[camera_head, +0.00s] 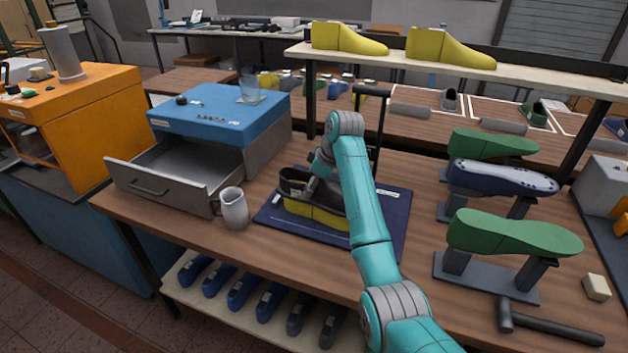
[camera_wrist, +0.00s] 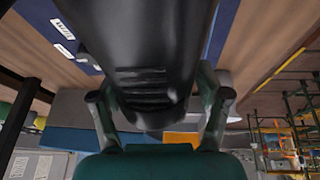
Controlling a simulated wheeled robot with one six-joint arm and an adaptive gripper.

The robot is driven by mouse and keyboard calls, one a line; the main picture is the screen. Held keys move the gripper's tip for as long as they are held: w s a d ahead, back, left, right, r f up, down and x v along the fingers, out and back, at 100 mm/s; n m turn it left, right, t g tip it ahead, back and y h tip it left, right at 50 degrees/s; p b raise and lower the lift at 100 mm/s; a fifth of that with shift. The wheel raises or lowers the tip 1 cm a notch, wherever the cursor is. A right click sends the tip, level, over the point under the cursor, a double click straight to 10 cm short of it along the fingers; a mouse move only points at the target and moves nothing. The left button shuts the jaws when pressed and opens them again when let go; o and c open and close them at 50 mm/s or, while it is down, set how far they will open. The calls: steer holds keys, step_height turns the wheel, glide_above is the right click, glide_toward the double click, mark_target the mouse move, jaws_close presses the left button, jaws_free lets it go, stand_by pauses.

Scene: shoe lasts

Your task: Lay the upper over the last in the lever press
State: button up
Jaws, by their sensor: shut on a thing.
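The dark upper (camera_head: 292,183) is at the lever press, directly above the yellow last (camera_head: 312,218). Its lower edge meets or nearly meets the last, whose yellow side shows below; I cannot tell whether it rests fully on it. The lever press has a dark blue base plate (camera_head: 393,222) and a black lever (camera_head: 373,92) on a post behind my arm. My gripper (camera_head: 312,184) is shut on the upper, partly hidden by my arm. In the wrist view the black upper (camera_wrist: 145,50) fills the space between the two fingers (camera_wrist: 160,98).
Green lasts (camera_head: 515,234) and a dark blue last (camera_head: 500,178) stand on the right. A hammer (camera_head: 545,322) lies at front right.

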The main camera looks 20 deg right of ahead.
mark_target(317, 194)
steer(key=shift+f, duration=2.7)
steer(key=shift+f, duration=0.65)
steer(key=o, duration=1.2)
steer(key=v, duration=1.1)
steer(key=shift+s+d+r, duration=0.15)
steer(key=shift+r, duration=0.35)
